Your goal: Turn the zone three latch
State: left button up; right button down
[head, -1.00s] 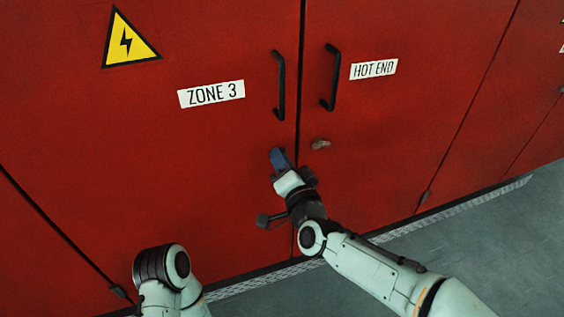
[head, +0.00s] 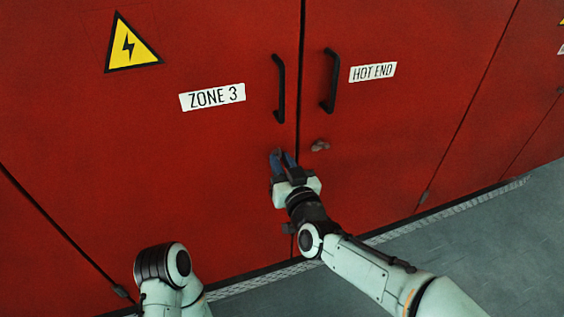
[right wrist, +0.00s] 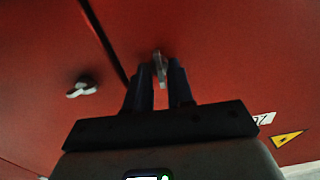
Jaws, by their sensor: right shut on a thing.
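The zone three latch is a small grey metal piece on the red door (head: 200,150) marked ZONE 3, just below its black handle (head: 279,88). In the right wrist view the latch (right wrist: 159,68) stands between the two dark fingers, nearly in line with them. My right gripper (head: 283,160) is shut on it, and in the head view the blue-grey fingers mostly hide it. The same gripper fills the lower middle of the right wrist view (right wrist: 159,88). My left gripper is not in view; only part of that arm shows at lower left.
A similar latch (head: 320,145) sits on the neighbouring HOT END door (head: 400,130), close to the right of my gripper. It also shows in the wrist view (right wrist: 82,88). That door has a black handle (head: 330,79). Grey floor (head: 480,240) lies clear at right.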

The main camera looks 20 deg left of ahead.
jog(key=shift+n, duration=0.7)
jog(key=c, duration=1.3)
grip_release()
jog(key=shift+o, duration=0.2)
jog(key=v, duration=1.3)
jog(key=shift+s+b, duration=0.2)
jog(key=shift+b, duration=0.2)
jog(key=shift+d, duration=0.15)
